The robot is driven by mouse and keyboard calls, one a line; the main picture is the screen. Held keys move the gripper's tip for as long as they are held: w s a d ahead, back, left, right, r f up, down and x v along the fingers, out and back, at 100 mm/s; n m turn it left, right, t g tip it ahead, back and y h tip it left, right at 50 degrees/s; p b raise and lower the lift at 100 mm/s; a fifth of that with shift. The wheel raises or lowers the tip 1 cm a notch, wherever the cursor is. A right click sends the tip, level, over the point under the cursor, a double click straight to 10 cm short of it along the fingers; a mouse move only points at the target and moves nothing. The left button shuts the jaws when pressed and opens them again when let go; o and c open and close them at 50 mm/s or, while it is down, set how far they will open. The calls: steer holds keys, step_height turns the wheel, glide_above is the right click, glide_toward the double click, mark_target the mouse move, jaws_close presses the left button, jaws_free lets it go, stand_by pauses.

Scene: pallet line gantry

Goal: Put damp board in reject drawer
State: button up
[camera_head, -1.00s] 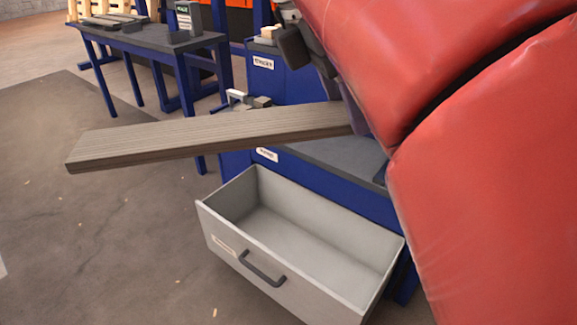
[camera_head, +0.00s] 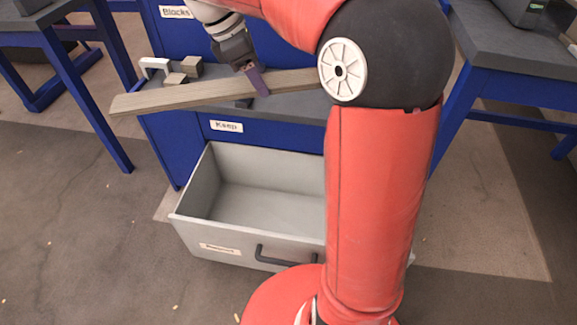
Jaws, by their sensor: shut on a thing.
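A long grey-brown board (camera_head: 185,97) is held near level above and behind the open drawer. Its left end sticks out past the blue cabinet, and its right end is hidden behind my arm. The grey drawer (camera_head: 205,232) stands pulled out and looks empty inside. It has a dark handle and a label on its front that is too small to read surely. My arm hides the drawer's right part.
The blue cabinet (camera_head: 268,134) carries a "Keep" label below its grey top. Small wooden blocks (camera_head: 184,71) and a pale bracket (camera_head: 154,66) lie at its left, near the board. Blue-legged tables stand left (camera_head: 72,85) and right (camera_head: 510,65).

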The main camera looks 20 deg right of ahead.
steer(key=d+f+m+g+b, duration=0.1)
steer(key=d+f, duration=0.3)
steer(key=f, duration=2.2)
steer(key=s+d+f+m+b, duration=0.1)
steer(key=d+f+m+b, duration=0.2)
steer(key=f, duration=2.4)
steer(key=shift+s+d+m+g+y, duration=0.3)
steer(key=shift+d+g+y, duration=0.1)
steer(key=shift+d, duration=0.15)
steer(key=shift+f+b, duration=0.15)
steer(key=shift+b, duration=0.15)
steer(key=shift+f+b, duration=0.5)
steer(key=shift+b, duration=0.05)
steer(key=o, duration=1.2)
steer(key=shift+c, duration=0.2)
steer(key=shift+r, duration=0.1)
